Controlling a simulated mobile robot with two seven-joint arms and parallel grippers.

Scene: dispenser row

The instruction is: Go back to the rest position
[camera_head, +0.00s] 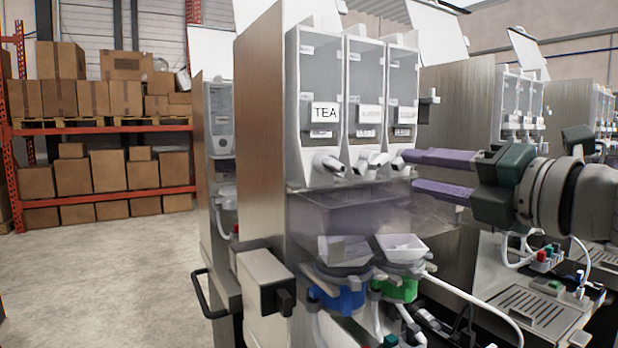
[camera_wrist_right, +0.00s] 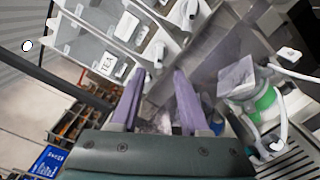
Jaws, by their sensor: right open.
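My right gripper (camera_head: 412,172) comes in from the right in the head view, its two purple fingers apart and empty. It is in front of the dispenser row, level with the spouts and near the rightmost canister. In the right wrist view the fingers (camera_wrist_right: 158,100) point up toward the dispensers with a gap between them. The dispenser (camera_head: 352,110) has three clear canisters, the left one with a TEA label (camera_head: 325,112). White spouts (camera_head: 331,164) stick out below them. My left gripper is not in view.
More dispenser machines (camera_head: 520,105) stand at the right. Shelves with cardboard boxes (camera_head: 110,97) stand at the back left. The floor at the left is clear.

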